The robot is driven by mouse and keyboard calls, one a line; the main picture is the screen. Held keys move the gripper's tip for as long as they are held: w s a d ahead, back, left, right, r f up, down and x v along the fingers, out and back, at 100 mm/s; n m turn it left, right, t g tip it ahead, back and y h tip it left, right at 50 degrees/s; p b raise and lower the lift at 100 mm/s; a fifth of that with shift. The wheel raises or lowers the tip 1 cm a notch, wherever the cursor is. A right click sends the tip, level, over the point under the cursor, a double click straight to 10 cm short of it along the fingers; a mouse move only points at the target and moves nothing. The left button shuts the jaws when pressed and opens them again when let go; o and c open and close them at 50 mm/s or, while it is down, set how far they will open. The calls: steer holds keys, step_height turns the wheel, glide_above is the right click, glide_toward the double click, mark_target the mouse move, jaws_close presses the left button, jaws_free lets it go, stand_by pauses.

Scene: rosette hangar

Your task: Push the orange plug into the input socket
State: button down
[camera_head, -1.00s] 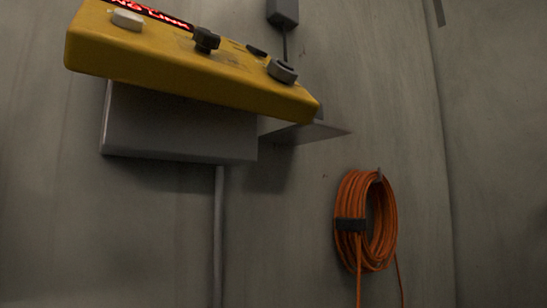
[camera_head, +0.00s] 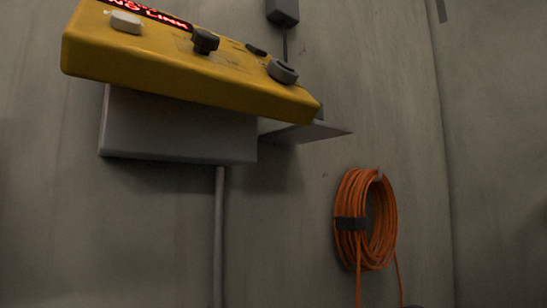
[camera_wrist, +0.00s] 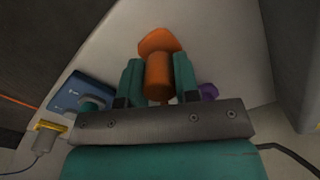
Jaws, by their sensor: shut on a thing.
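In the wrist view, my gripper (camera_wrist: 158,82) has two green fingers closed on the orange plug (camera_wrist: 159,72). The plug has a round body between the fingers and a wider orange part beyond them. In the head view, a yellow panel box (camera_head: 185,65) on the wall carries a red lit display (camera_head: 150,14) that reads "NO LINK". I cannot make out the input socket in either view. My gripper and the plug do not show clearly in the head view.
Orange cable (camera_head: 352,205) hangs coiled on the wall below right of the panel. A grey box (camera_head: 180,130) and vertical pipe (camera_head: 218,230) sit under the panel. The wrist view shows a blue item (camera_wrist: 75,92), a purple item (camera_wrist: 208,91) and a yellow-topped piece (camera_wrist: 48,128).

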steer(key=shift+r+p, duration=2.1)
steer(key=shift+r, duration=0.35)
steer(key=shift+a, duration=0.1)
steer(key=s+a+r, duration=0.1)
steer(key=a, duration=0.5)
steer(key=s+a+r, duration=0.2)
steer(key=a, duration=0.4)
steer(key=s+a+r, duration=0.1)
steer(key=a, duration=0.5)
steer(key=shift+s+r, duration=0.15)
steer(key=shift+r, duration=0.2)
steer(key=s+a+r, duration=0.1)
steer(key=s+a, duration=0.1)
steer(key=a, duration=0.1)
steer(key=s+a+r, duration=0.1)
steer(key=s+a, duration=0.1)
steer(key=a, duration=0.1)
steer(key=s+a+r, duration=0.1)
steer(key=s+a, duration=0.2)
steer(key=shift+a+r, duration=0.1)
steer(key=shift+a, duration=0.2)
steer(key=s+a, duration=0.1)
steer(key=s, duration=0.1)
steer(key=s+a+r, duration=0.1)
steer(key=s+a, duration=0.1)
steer(key=s+a+r, duration=0.1)
steer(key=a, duration=0.1)
steer(key=shift+s+r, duration=0.1)
steer(key=shift+s, duration=0.45)
steer(key=shift+f, duration=2.85)
